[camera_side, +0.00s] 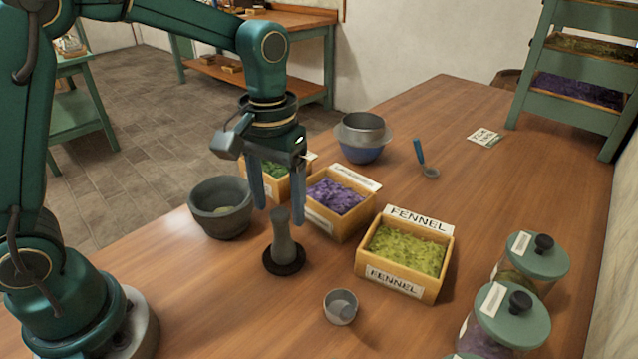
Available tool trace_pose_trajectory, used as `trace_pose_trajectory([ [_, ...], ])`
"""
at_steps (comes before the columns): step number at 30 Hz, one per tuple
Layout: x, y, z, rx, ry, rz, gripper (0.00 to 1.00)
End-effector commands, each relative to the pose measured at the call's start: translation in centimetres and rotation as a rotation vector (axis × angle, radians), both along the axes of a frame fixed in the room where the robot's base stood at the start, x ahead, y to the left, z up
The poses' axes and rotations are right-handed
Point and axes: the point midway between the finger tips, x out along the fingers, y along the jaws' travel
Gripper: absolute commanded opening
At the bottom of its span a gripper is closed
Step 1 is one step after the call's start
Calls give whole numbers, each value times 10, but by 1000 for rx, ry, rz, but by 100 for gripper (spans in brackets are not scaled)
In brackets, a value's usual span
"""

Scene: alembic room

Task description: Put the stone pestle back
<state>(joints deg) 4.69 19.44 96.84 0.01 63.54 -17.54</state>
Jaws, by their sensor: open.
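The grey stone pestle (284,240) stands upright on a round black rest (284,263) on the wooden table. My gripper (279,211) is open and points down, with its two blue-grey fingers on either side of the pestle's upper end. I cannot tell whether the fingers touch it. The dark stone mortar (221,211) stands to the left of the pestle, with something pale in its bottom.
A fennel box (402,285), a box of purple flowers (340,238) and a green herb box (262,181) stand close by. A small metal cup (340,306) is in front. Lidded jars (512,318) stand at right. A sieve over a blue bowl (361,153) and a blue-handled scoop (420,152) are behind.

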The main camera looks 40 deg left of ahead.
Motion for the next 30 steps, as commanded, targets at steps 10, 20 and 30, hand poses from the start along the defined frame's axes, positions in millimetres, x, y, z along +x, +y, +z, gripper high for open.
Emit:
trace_pose_trajectory([
  [10,0,0,54,0,-1,0,73],
  [20,-23,6,76,-4,-88,-37,73],
  [30,-90,19,76,20,-350,-154,73],
])
